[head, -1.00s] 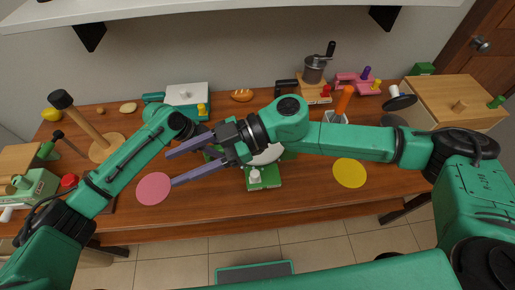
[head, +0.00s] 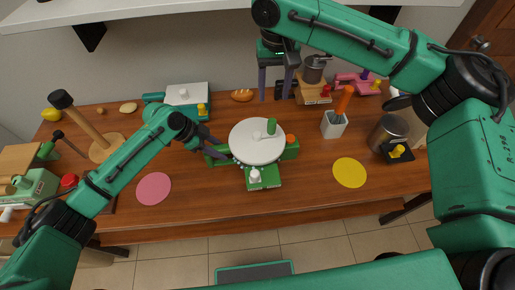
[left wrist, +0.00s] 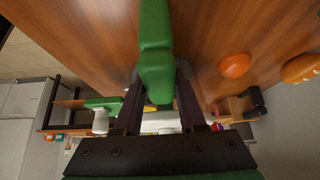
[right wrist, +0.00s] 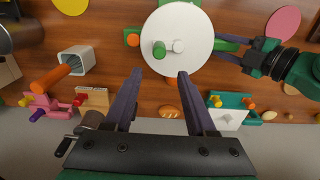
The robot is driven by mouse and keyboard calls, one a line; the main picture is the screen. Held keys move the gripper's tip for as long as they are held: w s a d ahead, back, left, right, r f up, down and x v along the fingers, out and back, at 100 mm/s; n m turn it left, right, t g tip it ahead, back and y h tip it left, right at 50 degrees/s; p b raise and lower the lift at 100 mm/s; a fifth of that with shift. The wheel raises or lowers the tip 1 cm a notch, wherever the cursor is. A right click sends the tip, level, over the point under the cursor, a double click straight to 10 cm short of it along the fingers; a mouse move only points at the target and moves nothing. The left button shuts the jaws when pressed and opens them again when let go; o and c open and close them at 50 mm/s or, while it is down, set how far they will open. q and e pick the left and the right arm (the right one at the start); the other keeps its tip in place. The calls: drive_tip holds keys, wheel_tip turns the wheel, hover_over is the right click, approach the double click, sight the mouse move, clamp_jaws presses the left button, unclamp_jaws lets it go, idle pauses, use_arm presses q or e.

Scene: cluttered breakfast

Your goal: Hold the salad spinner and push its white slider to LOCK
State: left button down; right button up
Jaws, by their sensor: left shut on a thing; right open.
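The salad spinner has a round white lid (head: 252,145) with a green knob (head: 271,127), and green blocks around its base. The white slider (head: 255,175) stands on the green block at its front. My left gripper (head: 216,147) is shut on the green handle at the spinner's left; the left wrist view shows this handle (left wrist: 155,60) between the fingers. My right gripper (head: 276,97) is open and empty, raised behind the spinner. In the right wrist view the lid (right wrist: 190,25) lies beyond its open fingers (right wrist: 160,76). The slider's lettering is not readable.
A pink disc (head: 154,188) and a yellow disc (head: 350,172) lie either side of the spinner. A grey cup with an orange handle (head: 334,125) and a metal canister (head: 388,132) stand at right. Bread (head: 241,95) and a grinder (head: 315,70) are behind.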

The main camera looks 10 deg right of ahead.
sight(272, 120)
drive_tip(key=shift+s+f, duration=0.15)
drive_tip(key=shift+f, duration=0.05)
wheel_tip(272, 120, down, 10)
drive_tip(key=shift+r, duration=0.2)
drive_tip(key=shift+c, duration=0.3)
